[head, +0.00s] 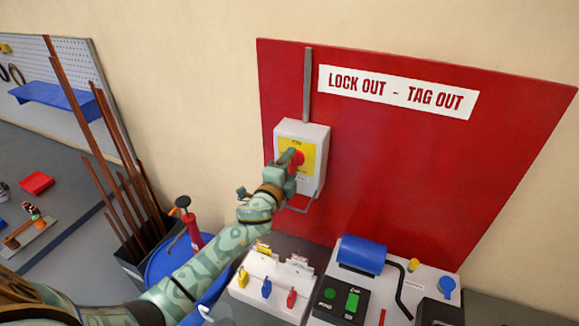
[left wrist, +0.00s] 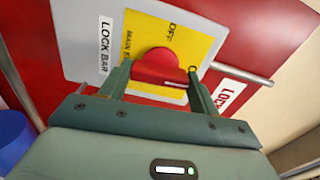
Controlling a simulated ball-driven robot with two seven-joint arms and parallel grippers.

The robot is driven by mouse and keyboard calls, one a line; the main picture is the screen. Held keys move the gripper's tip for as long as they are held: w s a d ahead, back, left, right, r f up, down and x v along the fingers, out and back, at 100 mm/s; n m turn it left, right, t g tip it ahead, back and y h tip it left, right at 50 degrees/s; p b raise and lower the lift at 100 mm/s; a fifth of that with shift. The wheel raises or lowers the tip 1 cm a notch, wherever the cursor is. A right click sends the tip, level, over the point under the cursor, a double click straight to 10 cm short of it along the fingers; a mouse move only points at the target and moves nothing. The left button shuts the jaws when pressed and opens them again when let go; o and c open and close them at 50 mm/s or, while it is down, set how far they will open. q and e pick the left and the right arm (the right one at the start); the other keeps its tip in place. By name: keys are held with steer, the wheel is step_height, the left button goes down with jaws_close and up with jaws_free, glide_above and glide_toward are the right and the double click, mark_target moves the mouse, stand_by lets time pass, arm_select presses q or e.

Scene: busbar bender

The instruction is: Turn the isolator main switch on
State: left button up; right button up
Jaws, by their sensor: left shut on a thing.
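The isolator is a light grey box (head: 313,133) on the red board, with a yellow plate (head: 283,148) and a red rotary knob (head: 298,157). My left gripper (head: 288,163) reaches up to its front and is shut on the knob. In the left wrist view the red knob (left wrist: 160,66) sits between the two green fingers (left wrist: 160,78), on the yellow plate (left wrist: 133,42) marked "OFF" and partly hidden lettering. A white mark shows on the knob near the right finger. The fingers hide part of the plate, so I cannot tell the knob's exact setting. My right gripper is out of view.
A metal bar (head: 303,205) juts below the box. A stand with several coloured padlocks (head: 267,287) and a bench device with a blue cylinder (head: 362,254) are below. A blue bin (head: 165,268) and copper bars (head: 88,135) stand left. The red board (head: 420,170) is clear rightward.

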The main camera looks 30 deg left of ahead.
arm_select(q)
steer(key=shift+f+m, duration=0.1)
steer(key=shift+m, duration=0.4)
steer(key=o, duration=1)
steer(key=s, duration=0.5)
steer(key=s+b, duration=0.1)
steer(key=s, duration=0.5)
steer(key=s+d, duration=0.1)
steer(key=s, duration=0.4)
steer(key=shift+s+b, duration=0.15)
steer(key=shift+b, duration=0.15)
